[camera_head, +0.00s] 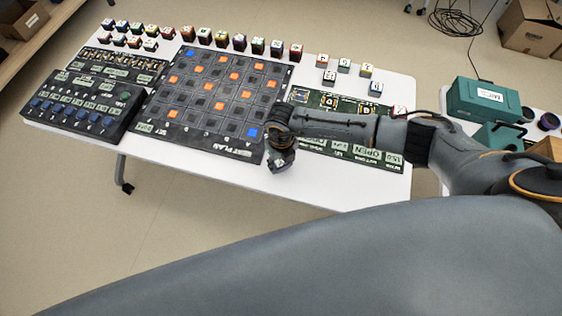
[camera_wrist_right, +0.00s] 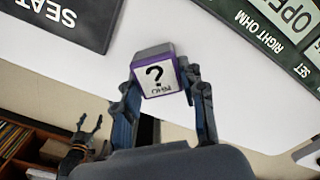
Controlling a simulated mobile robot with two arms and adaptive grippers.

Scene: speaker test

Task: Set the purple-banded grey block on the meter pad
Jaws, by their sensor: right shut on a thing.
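The purple-banded grey block (camera_wrist_right: 160,51), with a white face marked "?" and "OHM", is between the fingers of my right gripper (camera_wrist_right: 163,92) in the right wrist view. This gripper is shut on it. In the head view my right gripper (camera_head: 280,160) hangs at the table's front edge, between the two boards; the block cannot be made out there. The dark green board (camera_wrist_right: 262,22) with "RIGHT OHM", "SET" and "OPEN" labels lies to the right, partly under my right arm. I cannot tell which part is the meter pad. My left gripper (camera_wrist_right: 88,138) shows small at lower left, fingers apart and empty.
A black grid board (camera_head: 190,142) with orange and blue squares fills the table's middle. A switch panel (camera_head: 75,118) stands at left. Several lettered blocks (camera_head: 222,39) line the back; several pale blocks (camera_head: 344,66) stand behind the green board. A teal case (camera_head: 483,100) is on the right table.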

